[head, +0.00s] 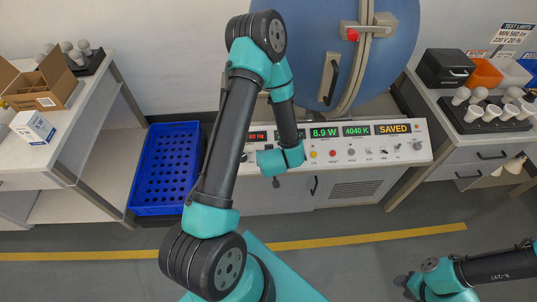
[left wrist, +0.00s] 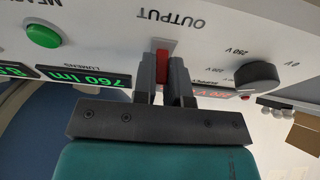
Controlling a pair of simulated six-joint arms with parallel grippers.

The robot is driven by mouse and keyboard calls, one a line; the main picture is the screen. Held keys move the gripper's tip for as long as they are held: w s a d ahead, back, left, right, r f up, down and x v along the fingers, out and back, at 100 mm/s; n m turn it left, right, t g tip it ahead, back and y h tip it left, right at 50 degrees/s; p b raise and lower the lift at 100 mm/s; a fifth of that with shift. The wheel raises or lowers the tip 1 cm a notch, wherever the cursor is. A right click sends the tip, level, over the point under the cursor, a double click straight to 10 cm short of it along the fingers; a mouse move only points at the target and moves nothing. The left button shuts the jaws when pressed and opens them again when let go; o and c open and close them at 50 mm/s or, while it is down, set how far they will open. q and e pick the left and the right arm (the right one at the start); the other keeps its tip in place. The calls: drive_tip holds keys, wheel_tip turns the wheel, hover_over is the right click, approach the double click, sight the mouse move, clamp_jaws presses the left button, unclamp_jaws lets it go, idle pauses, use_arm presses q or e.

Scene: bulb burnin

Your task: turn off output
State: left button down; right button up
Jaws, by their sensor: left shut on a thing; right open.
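The red OUTPUT switch (left wrist: 162,55) sits on the white console panel, under its upside-down label in the left wrist view. My left gripper (left wrist: 166,72) has its two dark fingers on either side of the switch and is shut on it. In the head view, my left arm covers the switch and that part of the console (head: 405,154). My right gripper (head: 404,285) is at the lower right of the head view, open and away from the console.
The console's displays are lit, one reading SAVED (head: 393,128). A black knob (left wrist: 252,78) and a green button (left wrist: 43,34) flank the switch. A large blue sphere (head: 300,40) stands behind. A blue crate (head: 165,160) lies left; bulbs fill a side-table tray (head: 482,127).

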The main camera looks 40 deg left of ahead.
use_arm(q)
drive_tip(key=c, duration=1.2)
unclamp_jaws()
drive_tip(key=shift+o, duration=0.2)
